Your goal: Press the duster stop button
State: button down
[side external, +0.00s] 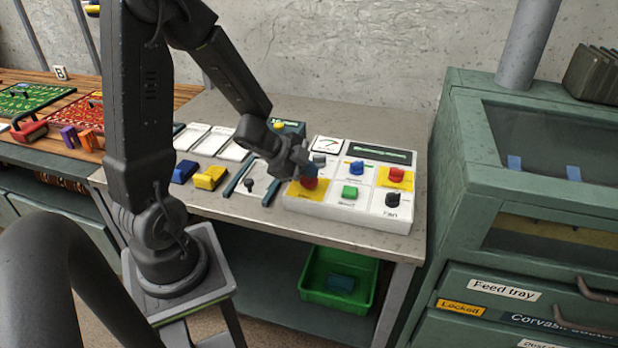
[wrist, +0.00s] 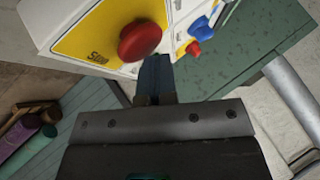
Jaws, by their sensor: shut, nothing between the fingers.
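A white control panel (side external: 372,217) sits on the bench. A round red button on a yellow plate (side external: 309,183) is at its front left, and a second red button on yellow (side external: 397,174) is at its back right. In the wrist view a large red button (wrist: 140,40) stands on a yellow plate marked "Stop". No duster label can be read on the panel. My gripper (side external: 303,170) is shut and empty, close above the front-left red button. Its fingertips (wrist: 155,62) show just below the red button in the wrist view; whether they touch it I cannot tell.
The panel also has a blue button (side external: 357,167), a green button (side external: 350,192) and a black knob (side external: 392,199). Yellow (side external: 210,177) and blue (side external: 184,171) blocks lie to the left. A green cabinet (side external: 470,180) stands at right. A green bin (side external: 340,275) is below.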

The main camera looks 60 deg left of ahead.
aim_at(309, 180)
jog(key=shift+r, duration=0.7)
jog(key=shift+r, duration=0.15)
jog(key=shift+r, duration=2.4)
notch_tip(309, 180, up, 9)
jog(key=s+d+n+t+y, duration=0.1)
jog(key=s+d+n+y, duration=0.1)
jog(key=n+y, duration=0.45)
jog(key=s+d+n+g+h, duration=0.4)
jog(key=s+d+h, duration=0.1)
jog(key=s+d, duration=0.6)
jog(key=shift+d+r, duration=0.45)
jog(key=shift+d, duration=0.15)
